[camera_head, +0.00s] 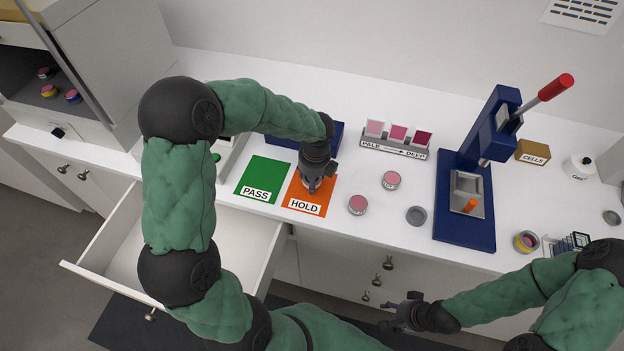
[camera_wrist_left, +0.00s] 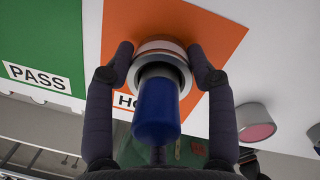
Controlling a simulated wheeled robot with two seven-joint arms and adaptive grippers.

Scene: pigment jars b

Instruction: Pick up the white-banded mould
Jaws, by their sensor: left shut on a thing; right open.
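The white-banded mould (camera_wrist_left: 160,44) shows in the left wrist view as a round grey piece with a pale band and a blue cylinder standing out of it toward the camera. My left gripper (camera_wrist_left: 164,52) is shut on it, with one dark finger on each side. In the head view my left gripper (camera_head: 315,183) is over the orange HOLD mat (camera_head: 324,198) and hides the mould. I cannot tell whether the mould touches the mat. My right gripper (camera_head: 396,312) is open and empty, low in front of the counter.
A green PASS mat (camera_head: 262,174) lies left of the orange one. Two pink-filled jars (camera_head: 391,180) and a grey dish (camera_head: 416,215) stand to the right. A blue press (camera_head: 465,205) stands beyond them. A drawer (camera_head: 110,236) is open at the left front.

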